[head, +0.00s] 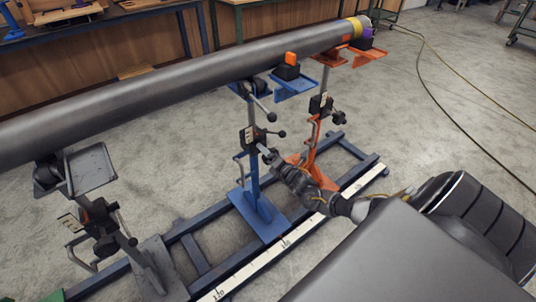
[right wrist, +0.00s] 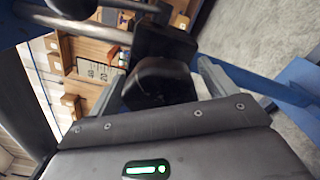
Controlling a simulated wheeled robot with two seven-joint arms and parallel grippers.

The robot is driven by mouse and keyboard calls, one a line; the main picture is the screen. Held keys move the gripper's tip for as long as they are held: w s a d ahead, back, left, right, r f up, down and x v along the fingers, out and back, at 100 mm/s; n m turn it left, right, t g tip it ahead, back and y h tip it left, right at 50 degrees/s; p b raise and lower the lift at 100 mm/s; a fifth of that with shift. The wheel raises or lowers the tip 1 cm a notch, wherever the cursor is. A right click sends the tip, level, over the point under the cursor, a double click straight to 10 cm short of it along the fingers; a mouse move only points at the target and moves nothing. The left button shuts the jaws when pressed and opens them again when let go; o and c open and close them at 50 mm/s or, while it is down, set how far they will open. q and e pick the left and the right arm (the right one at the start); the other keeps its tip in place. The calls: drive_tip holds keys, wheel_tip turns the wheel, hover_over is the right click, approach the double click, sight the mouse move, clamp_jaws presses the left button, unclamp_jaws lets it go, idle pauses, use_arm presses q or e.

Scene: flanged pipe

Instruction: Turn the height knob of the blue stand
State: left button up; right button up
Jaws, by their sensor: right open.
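The blue stand (head: 254,178) stands upright in the middle of the head view, under the long grey pipe (head: 190,75). It carries a black clamp block (head: 247,139) with ball-ended levers. My right gripper (head: 266,151) reaches in from the right, with its tip close to this block. In the right wrist view a dark rounded knob (right wrist: 155,84) lies between the two open fingers (right wrist: 160,88). I cannot tell whether the fingers touch it. In the head view the knob is hard to make out beside the gripper. My left gripper is out of view.
An orange stand (head: 312,165) is just right of the blue one, and a grey stand (head: 150,268) is at the left. A blue floor rail frame (head: 197,254) with a white scale (head: 284,242) runs beneath. An orange-and-black device (head: 288,68) sits near the blue tray (head: 295,87).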

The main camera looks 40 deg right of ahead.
drive_tip(key=shift+s, duration=0.25)
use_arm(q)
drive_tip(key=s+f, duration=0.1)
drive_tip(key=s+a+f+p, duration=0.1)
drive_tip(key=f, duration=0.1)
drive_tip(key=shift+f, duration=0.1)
use_arm(e)
drive_tip(key=s, duration=1)
drive_tip(key=shift+s, duration=0.2)
drive_tip(key=shift+a, duration=0.1)
